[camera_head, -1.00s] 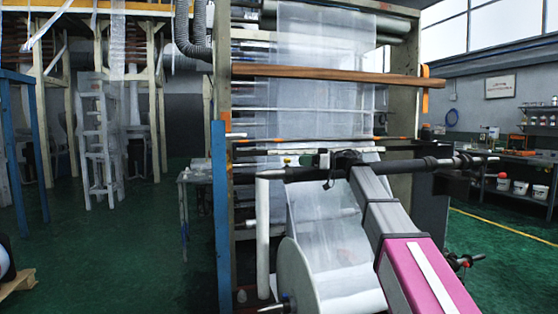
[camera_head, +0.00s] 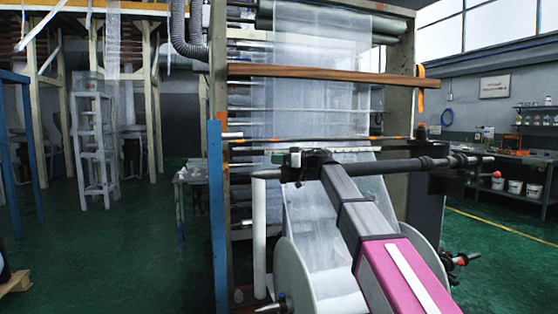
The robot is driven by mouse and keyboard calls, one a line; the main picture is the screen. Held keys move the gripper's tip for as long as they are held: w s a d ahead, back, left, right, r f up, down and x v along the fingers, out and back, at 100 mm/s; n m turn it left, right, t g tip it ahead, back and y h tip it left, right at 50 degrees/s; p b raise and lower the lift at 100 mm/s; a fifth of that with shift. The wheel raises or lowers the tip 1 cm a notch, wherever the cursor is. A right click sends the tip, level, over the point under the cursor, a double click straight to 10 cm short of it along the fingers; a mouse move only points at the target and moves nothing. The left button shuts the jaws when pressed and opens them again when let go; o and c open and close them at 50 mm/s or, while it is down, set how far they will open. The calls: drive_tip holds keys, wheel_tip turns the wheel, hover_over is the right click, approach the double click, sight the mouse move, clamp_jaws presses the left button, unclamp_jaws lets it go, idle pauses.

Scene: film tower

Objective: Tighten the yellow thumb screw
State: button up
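I cannot make out a yellow thumb screw in the head view. My arm rises from the lower right, with a pink section and a grey section, towards a dark horizontal bar (camera_head: 395,167) across the film tower (camera_head: 219,95). The dark end of my arm, where my gripper (camera_head: 300,162) is, appears in front of the left part of this bar. The fingers are too small and dark to tell apart, and I cannot tell whether they touch anything. Clear film (camera_head: 318,95) hangs down the tower to a large roll with a pale round side disc (camera_head: 292,272), partly hidden behind my arm.
A brown wooden beam (camera_head: 320,72) crosses the tower above my arm. A blue post (camera_head: 217,205) stands at its left. A shelf bench with white buckets (camera_head: 515,187) is at the right. Green floor (camera_head: 130,255) lies open at the left.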

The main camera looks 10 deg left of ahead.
drive_tip(key=c, duration=0.6)
drive_tip(key=shift+c, duration=0.2)
drive_tip(key=shift+t, duration=0.3)
drive_tip(key=m+t, duration=0.2)
drive_tip(key=shift+t, duration=0.4)
drive_tip(key=m+t+h, duration=0.1)
drive_tip(key=m+t, duration=0.1)
drive_tip(key=t, duration=0.1)
drive_tip(key=m+t+h, duration=0.1)
drive_tip(key=t, duration=0.1)
drive_tip(key=shift+w+d+m+h, duration=0.15)
drive_tip(key=shift+w+m+h, duration=0.1)
drive_tip(key=shift+m+h, duration=0.05)
drive_tip(key=shift+w+d+m+t+h, duration=0.1)
drive_tip(key=shift+w+m+t+h, duration=0.1)
drive_tip(key=shift+m+t+h, duration=0.9)
drive_tip(key=shift+w+d+m+t+h, duration=0.1)
drive_tip(key=shift+w+m+t+h, duration=0.1)
drive_tip(key=shift+m+t+h, duration=0.9)
drive_tip(key=shift+w+d+m+t+h, duration=0.1)
drive_tip(key=shift+m+t+h, duration=0.35)
drive_tip(key=shift+t, duration=0.35)
drive_tip(key=o, duration=0.9)
